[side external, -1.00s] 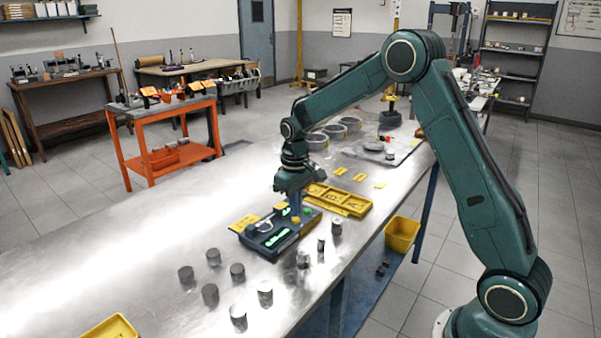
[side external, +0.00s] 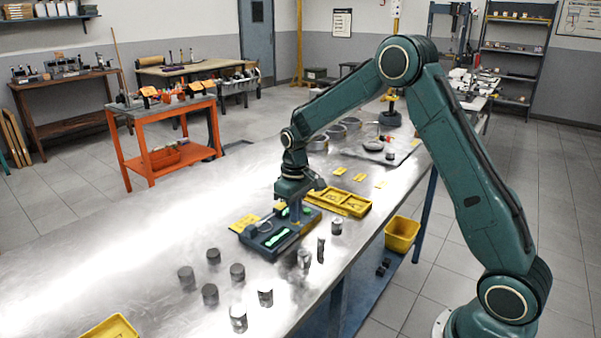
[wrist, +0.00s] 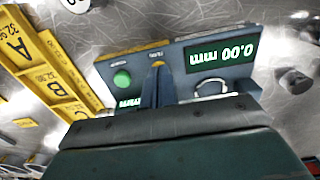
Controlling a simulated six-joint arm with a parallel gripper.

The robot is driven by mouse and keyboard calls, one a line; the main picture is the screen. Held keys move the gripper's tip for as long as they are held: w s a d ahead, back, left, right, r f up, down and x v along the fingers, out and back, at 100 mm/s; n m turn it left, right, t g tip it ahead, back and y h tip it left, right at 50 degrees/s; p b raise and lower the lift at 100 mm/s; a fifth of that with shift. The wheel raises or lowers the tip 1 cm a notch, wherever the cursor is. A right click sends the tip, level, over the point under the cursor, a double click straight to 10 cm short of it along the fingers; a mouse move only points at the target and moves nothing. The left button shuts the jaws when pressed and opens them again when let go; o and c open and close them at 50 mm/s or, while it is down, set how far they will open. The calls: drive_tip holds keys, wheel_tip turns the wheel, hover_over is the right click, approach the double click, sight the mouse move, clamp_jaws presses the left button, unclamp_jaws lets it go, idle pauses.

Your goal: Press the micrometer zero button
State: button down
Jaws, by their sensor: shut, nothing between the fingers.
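The blue micrometer station (side external: 268,243) stands on the metal bench; it also shows in the wrist view (wrist: 180,58). Its panel has a lit green display (wrist: 222,50) reading 0.00 mm, upside down in the picture. A second green display is partly hidden behind my gripper. A round green button (wrist: 122,79) is in clear view left of my fingers. The silver micrometer frame (wrist: 210,86) is to their right. My gripper (side external: 295,212) is shut and empty, low over the station. Its fingertips (wrist: 158,68) overlap a small yellow part; I cannot tell whether they touch it.
A yellow divided tray (side external: 338,200) lies beside the station, with letters A and B in the wrist view. Several grey cylindrical parts, including one (side external: 238,271), stand in front. A yellow bin (side external: 402,234) sits below the bench edge.

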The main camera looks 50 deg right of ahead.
drive_tip(key=shift+f, duration=0.15)
drive_tip(key=shift+r, duration=3)
drive_tip(key=shift+s+a+r, duration=0.15)
drive_tip(key=shift+s+r, duration=0.05)
drive_tip(key=shift+r, duration=0.2)
drive_tip(key=s+a+r+t, duration=0.2)
drive_tip(key=s+a+r, duration=0.2)
drive_tip(key=s+r, duration=0.45)
drive_tip(key=s+a+r+t, duration=0.25)
drive_tip(key=s+r, duration=0.25)
drive_tip(key=s, duration=0.7)
drive_tip(key=s+a+f+t, duration=0.1)
drive_tip(key=s+a, duration=0.1)
drive_tip(key=s, duration=0.6)
drive_tip(key=shift+s, duration=0.35)
